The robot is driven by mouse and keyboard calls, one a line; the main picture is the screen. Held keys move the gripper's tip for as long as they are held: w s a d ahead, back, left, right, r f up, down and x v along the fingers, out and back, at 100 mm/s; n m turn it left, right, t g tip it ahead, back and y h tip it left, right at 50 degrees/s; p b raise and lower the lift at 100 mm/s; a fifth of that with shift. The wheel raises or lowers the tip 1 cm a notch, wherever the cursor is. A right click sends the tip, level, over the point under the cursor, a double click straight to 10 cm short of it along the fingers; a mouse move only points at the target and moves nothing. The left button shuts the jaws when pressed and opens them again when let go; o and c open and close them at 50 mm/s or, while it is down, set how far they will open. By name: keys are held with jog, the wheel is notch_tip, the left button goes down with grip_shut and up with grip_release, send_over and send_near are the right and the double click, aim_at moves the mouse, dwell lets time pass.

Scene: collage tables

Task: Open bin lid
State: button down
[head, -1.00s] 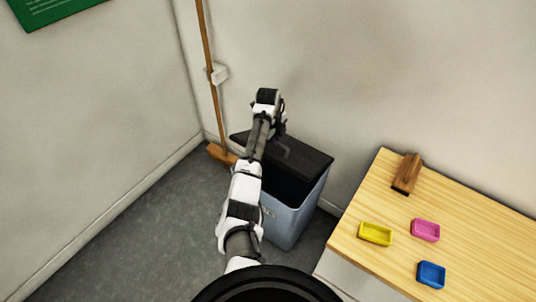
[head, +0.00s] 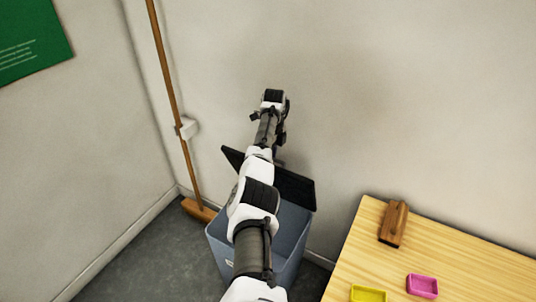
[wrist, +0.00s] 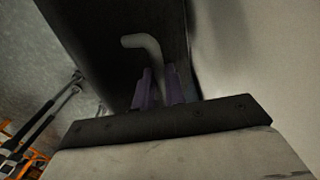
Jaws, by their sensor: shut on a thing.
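The bin (head: 290,222) is a grey-blue box standing on the floor near the corner, its top showing open. Its black lid (head: 296,188) is tilted up steeply toward the wall at the back. My gripper (wrist: 158,92) is shut on the lid's handle (wrist: 143,43), a curved grey bar on the dark lid, seen in the wrist view. In the head view my arm hides the gripper's fingers, the handle and part of the bin.
A wooden table (head: 455,268) stands at right with a wooden brush (head: 393,224), a pink tray (head: 422,286) and a yellow tray (head: 368,293). A broom (head: 178,110) leans in the corner at left. Walls are close behind the bin.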

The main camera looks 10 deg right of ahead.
jog(key=shift+s+d+f, duration=0.1)
jog(key=shift+d+f, duration=0.15)
jog(key=shift+f, duration=0.3)
jog(key=c, duration=1.9)
grip_release()
jog(key=o, duration=0.4)
jog(key=shift+f, duration=0.2)
jog(key=shift+o, duration=0.2)
jog(key=shift+w+r, duration=0.2)
jog(key=shift+r, duration=0.4)
notch_tip(320, 180, up, 13)
jog(key=b, duration=0.2)
jog(key=shift+w+d, duration=0.3)
jog(key=shift+w, duration=0.05)
jog(key=shift+r, duration=0.1)
